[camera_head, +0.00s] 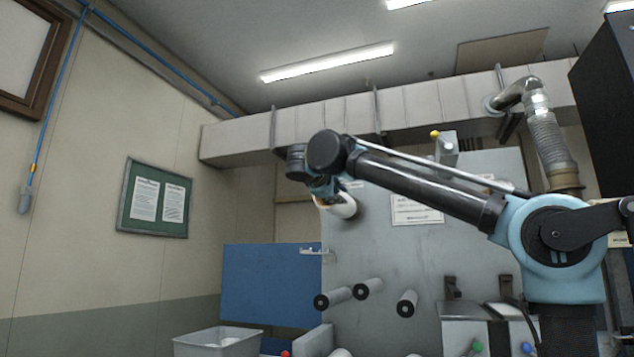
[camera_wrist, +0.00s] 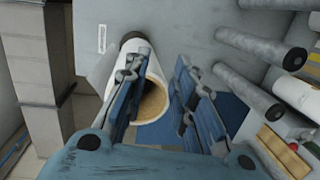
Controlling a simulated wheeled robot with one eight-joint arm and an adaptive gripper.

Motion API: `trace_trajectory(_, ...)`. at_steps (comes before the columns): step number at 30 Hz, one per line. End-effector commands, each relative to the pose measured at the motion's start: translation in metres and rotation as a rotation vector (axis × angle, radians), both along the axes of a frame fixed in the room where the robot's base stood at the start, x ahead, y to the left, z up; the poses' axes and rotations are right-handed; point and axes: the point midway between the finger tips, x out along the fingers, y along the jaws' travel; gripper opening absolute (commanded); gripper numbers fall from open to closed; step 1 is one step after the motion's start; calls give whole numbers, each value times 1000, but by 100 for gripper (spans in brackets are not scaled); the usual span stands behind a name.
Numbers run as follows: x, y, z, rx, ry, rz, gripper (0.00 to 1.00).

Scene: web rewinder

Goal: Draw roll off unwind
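A white roll (camera_wrist: 158,76) with a brown core sits on the upright grey panel (camera_head: 370,260), its open end facing the wrist camera. In the head view the roll (camera_head: 345,206) shows just below the end of my arm. My gripper (camera_wrist: 160,85) is open, with its two blue fingers spread to the left and right of the roll's end. The left finger overlaps the roll's left edge in the picture. A gap shows between the roll and the right finger. I cannot tell whether either finger touches the roll. My gripper is mostly hidden in the head view.
Several grey rollers (camera_head: 407,303) stick out of the panel below the roll. A blue panel (camera_head: 272,285) stands to the left, above a grey bin (camera_head: 215,333). A grey duct (camera_head: 240,141) runs overhead. Space left of the arm is clear.

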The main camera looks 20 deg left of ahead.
Motion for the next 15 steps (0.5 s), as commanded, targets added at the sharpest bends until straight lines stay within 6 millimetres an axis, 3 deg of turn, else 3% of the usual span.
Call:
trace_trajectory(1, -9, 20, 15, -12, -29, 31, 24)
trace_trajectory(6, -29, 54, 47, -37, -98, 89, 24)
trace_trajectory(15, -28, 62, 56, -44, -119, 103, 24)
